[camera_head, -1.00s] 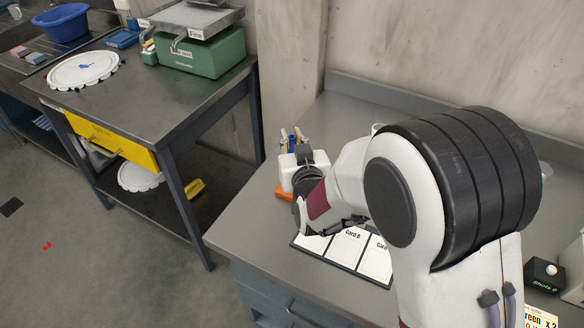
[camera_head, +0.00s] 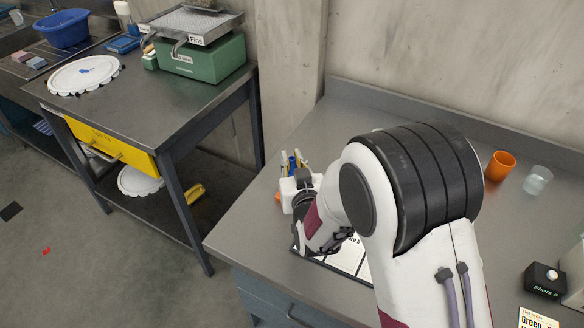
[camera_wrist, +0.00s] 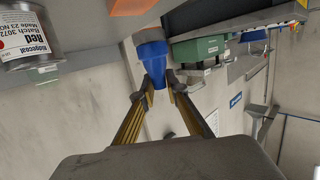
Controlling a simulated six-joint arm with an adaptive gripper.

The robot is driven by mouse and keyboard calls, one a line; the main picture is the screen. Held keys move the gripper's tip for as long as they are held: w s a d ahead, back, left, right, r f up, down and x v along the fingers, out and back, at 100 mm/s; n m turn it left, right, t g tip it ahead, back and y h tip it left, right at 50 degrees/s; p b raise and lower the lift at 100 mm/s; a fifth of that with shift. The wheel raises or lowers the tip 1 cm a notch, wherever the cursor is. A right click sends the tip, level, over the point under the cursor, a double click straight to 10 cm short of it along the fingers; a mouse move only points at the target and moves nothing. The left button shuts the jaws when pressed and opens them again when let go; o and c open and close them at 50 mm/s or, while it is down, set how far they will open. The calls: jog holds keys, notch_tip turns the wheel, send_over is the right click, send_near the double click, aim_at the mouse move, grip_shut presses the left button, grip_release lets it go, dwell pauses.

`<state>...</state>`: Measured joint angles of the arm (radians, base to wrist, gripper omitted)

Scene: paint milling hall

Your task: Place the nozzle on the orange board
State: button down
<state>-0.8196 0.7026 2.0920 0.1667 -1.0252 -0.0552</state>
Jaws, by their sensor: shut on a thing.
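My gripper (camera_head: 291,164) is over the left part of the grey bench in the head view, its fingers pointing away from the camera. It is shut on the blue nozzle (camera_wrist: 153,65), which shows between the two yellowish fingers in the wrist view. In the head view the nozzle (camera_head: 292,165) is a small blue patch. The orange board (camera_head: 278,197) shows only as a sliver left of my wrist. An orange edge (camera_wrist: 134,6), likely the board, is at the top of the inverted wrist view. The gap between nozzle and board cannot be judged.
A card tray (camera_head: 345,258) lies under my arm, partly hidden. An orange cup (camera_head: 499,166), a clear glass (camera_head: 537,180) and a Shots box (camera_head: 545,280) stand on the right. A Ridgecoat Red can (camera_wrist: 30,38) is near the gripper in the wrist view.

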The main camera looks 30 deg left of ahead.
aim_at(292, 168)
jog(key=shift+f, duration=1.6)
jog(key=shift+f, duration=0.1)
jog(key=c, duration=2)
grip_release()
jog(key=shift+v, duration=6.05)
